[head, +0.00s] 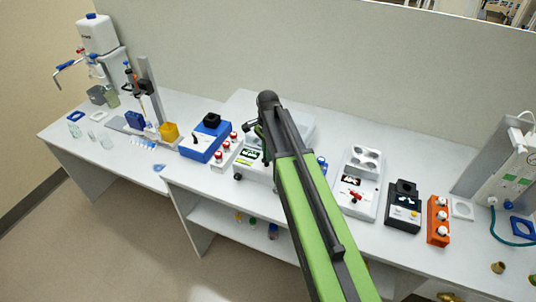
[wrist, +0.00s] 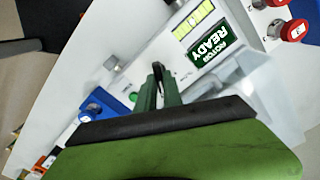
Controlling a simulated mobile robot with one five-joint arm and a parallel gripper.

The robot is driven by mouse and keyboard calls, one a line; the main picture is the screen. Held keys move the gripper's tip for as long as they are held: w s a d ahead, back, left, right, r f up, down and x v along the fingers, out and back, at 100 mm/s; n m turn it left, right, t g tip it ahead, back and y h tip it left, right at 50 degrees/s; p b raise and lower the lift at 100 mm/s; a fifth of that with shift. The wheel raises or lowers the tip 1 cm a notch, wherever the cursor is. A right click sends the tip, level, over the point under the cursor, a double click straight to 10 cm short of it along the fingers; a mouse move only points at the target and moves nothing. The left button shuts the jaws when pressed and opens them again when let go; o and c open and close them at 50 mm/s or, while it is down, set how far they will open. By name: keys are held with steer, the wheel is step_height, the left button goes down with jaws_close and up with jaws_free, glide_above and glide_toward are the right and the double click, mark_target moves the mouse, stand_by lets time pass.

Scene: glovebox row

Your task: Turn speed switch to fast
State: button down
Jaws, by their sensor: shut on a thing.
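A white machine (head: 252,174) with a sloped front panel stands mid-bench under my arm. In the head view my arm covers the machine's right side and the fingertips are hard to make out.
Red-capped items (head: 219,157) and a blue device (head: 206,138) stand left of the machine. To the right are a white device with a red lever (head: 355,196), a black device (head: 404,205) and an orange block (head: 438,220). A wall closes the back.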

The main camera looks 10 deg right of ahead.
steer(key=shift+s, duration=0.1)
steer(key=c, duration=1.5)
jaws_free()
step_height(320, 180, up, 18)
steer(key=p, duration=1.7)
steer(key=shift+f+p, duration=0.25)
steer(key=shift+p, duration=0.05)
steer(key=shift+f, duration=0.1)
